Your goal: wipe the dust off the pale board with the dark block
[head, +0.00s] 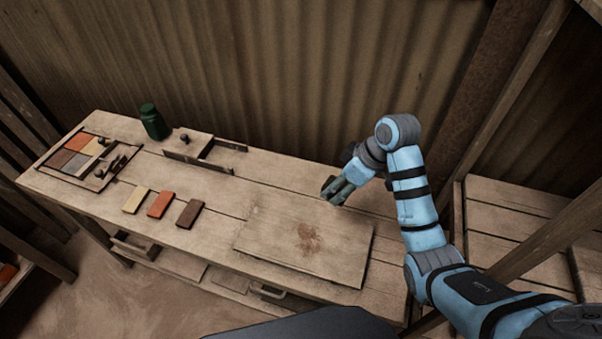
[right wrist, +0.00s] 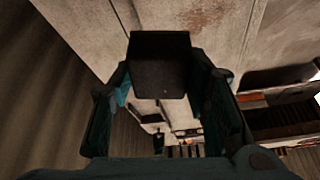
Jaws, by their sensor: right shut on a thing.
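The pale board (head: 265,237) lies flat on the bench near its front right part. A reddish-brown dust patch (head: 309,238) marks its middle right; brownish specks also show at the top of the right wrist view. My right gripper (head: 335,190) is above the bench just behind the board's back edge. It is shut on the dark block (right wrist: 160,62), which sits between both fingers in the right wrist view. In the head view the block is mostly hidden by the fingers. Whether the block touches the bench I cannot tell. My left gripper is not in view.
Three tiles, cream (head: 136,200), orange (head: 161,204) and brown (head: 190,214), lie left of the board. A tile frame (head: 101,180), a green jar (head: 153,121) and a wooden fixture with rails (head: 200,147) stand farther left. A corrugated wall is behind.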

